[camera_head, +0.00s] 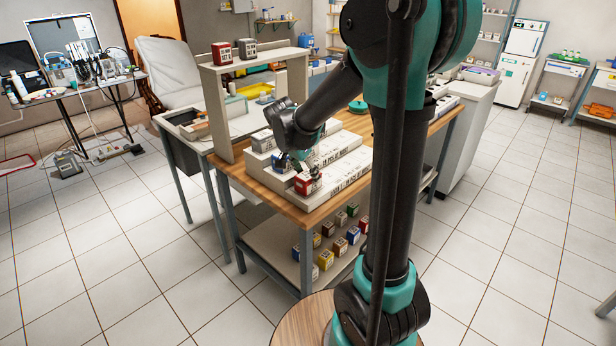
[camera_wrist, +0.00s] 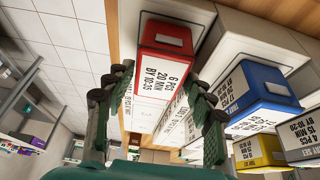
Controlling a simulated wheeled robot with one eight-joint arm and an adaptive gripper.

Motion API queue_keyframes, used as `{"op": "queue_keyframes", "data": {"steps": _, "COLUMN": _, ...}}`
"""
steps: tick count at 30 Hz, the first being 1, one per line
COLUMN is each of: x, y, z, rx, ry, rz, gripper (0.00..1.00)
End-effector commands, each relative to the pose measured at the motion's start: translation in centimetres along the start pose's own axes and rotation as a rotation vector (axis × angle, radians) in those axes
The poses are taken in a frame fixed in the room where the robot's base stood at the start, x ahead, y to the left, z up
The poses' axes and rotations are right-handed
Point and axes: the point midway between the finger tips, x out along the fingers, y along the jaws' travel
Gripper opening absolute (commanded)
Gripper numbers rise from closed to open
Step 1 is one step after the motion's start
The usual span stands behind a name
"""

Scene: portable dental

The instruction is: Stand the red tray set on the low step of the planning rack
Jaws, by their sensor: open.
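The red tray set (camera_head: 303,183), a small red box with a white lettered label, is at the near left end of the lowest, front step of the white planning rack (camera_head: 345,172). In the wrist view the red tray set (camera_wrist: 165,38) lies between the spread fingers of my gripper (camera_wrist: 165,100). The gripper is open, with a finger on either side of the box; I cannot tell whether either finger touches it. In the head view my gripper (camera_head: 296,160) is just above and behind the box, and my arm hides part of the rack.
A blue box (camera_wrist: 262,82) and a yellow box (camera_wrist: 260,146) are to the right in the wrist view. Several boxes fill the lower shelf (camera_head: 265,262).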

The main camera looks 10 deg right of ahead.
Motion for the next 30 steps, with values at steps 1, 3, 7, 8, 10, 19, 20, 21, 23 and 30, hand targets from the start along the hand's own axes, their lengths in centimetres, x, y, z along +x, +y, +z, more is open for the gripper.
{"op": "queue_keyframes", "data": {"steps": 1, "x": -0.9, "y": 0.1, "z": 0.0, "rx": -0.002, "ry": 0.000, "rz": 0.000, "gripper": 0.54}}
{"op": "queue_keyframes", "data": {"steps": 3, "x": -2.3, "y": 0.0, "z": 0.0, "rx": -0.002, "ry": 0.000, "rz": -0.001, "gripper": 0.54}}
{"op": "queue_keyframes", "data": {"steps": 7, "x": -5.0, "y": 0.1, "z": 0.0, "rx": -0.002, "ry": 0.000, "rz": 0.000, "gripper": 0.54}}
{"op": "queue_keyframes", "data": {"steps": 8, "x": -5.6, "y": 0.1, "z": 0.0, "rx": -0.002, "ry": 0.000, "rz": 0.000, "gripper": 0.54}}
{"op": "queue_keyframes", "data": {"steps": 10, "x": -6.9, "y": 0.1, "z": 0.1, "rx": -0.003, "ry": 0.000, "rz": 0.000, "gripper": 0.54}}
{"op": "queue_keyframes", "data": {"steps": 19, "x": -10.3, "y": 0.0, "z": 0.0, "rx": -0.002, "ry": 0.000, "rz": 0.000, "gripper": 0.54}}
{"op": "queue_keyframes", "data": {"steps": 20, "x": -10.3, "y": 0.1, "z": 0.0, "rx": -0.004, "ry": -0.001, "rz": -0.001, "gripper": 0.54}}
{"op": "queue_keyframes", "data": {"steps": 21, "x": -10.2, "y": 0.4, "z": 0.1, "rx": -0.013, "ry": -0.004, "rz": -0.002, "gripper": 0.54}}
{"op": "queue_keyframes", "data": {"steps": 23, "x": -9.7, "y": 1.3, "z": 0.3, "rx": -0.042, "ry": -0.015, "rz": -0.010, "gripper": 0.54}}
{"op": "queue_keyframes", "data": {"steps": 30, "x": -3.6, "y": 9.5, "z": 3.3, "rx": -0.367, "ry": -0.085, "rz": -0.123, "gripper": 0.54}}
